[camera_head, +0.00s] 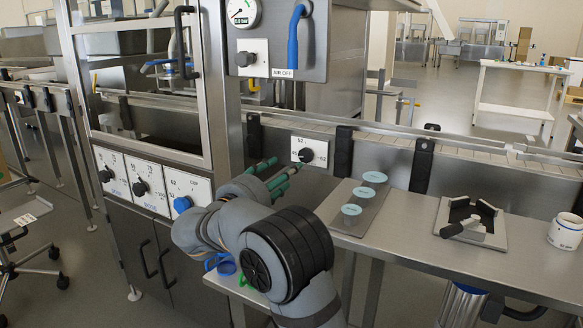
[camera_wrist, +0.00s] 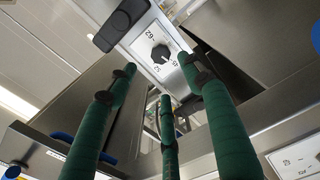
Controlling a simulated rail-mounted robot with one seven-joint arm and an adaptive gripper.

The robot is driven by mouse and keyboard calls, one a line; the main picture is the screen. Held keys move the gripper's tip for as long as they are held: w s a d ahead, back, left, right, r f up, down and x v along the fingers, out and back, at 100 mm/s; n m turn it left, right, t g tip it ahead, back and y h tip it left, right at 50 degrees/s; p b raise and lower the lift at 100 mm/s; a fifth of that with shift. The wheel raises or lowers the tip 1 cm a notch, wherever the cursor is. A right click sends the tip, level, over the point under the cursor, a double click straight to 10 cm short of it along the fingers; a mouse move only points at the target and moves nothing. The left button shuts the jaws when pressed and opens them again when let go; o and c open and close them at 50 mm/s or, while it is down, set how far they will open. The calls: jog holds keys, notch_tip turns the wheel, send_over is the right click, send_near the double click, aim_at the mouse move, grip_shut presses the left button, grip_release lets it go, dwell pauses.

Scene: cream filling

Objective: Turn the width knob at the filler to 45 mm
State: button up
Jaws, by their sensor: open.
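A black knob (camera_head: 306,155) sits on a white plate with a number scale, on the steel front below the conveyor rail. It also shows in the wrist view, as a black knob (camera_wrist: 161,54) ahead of my fingers; the numbers are small and its exact setting is hard to read. Which knob is the width knob is not clearly readable.
A blue knob (camera_head: 182,204) and two black knobs (camera_head: 140,187) (camera_head: 109,174) sit on plates at the left cabinet. Black brackets (camera_head: 343,150) flank the knob.

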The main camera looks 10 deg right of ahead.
aim_at(305, 157)
jog(key=shift+s+a, duration=0.35)
jog(key=shift+s, duration=0.15)
jog(key=x, duration=1.2)
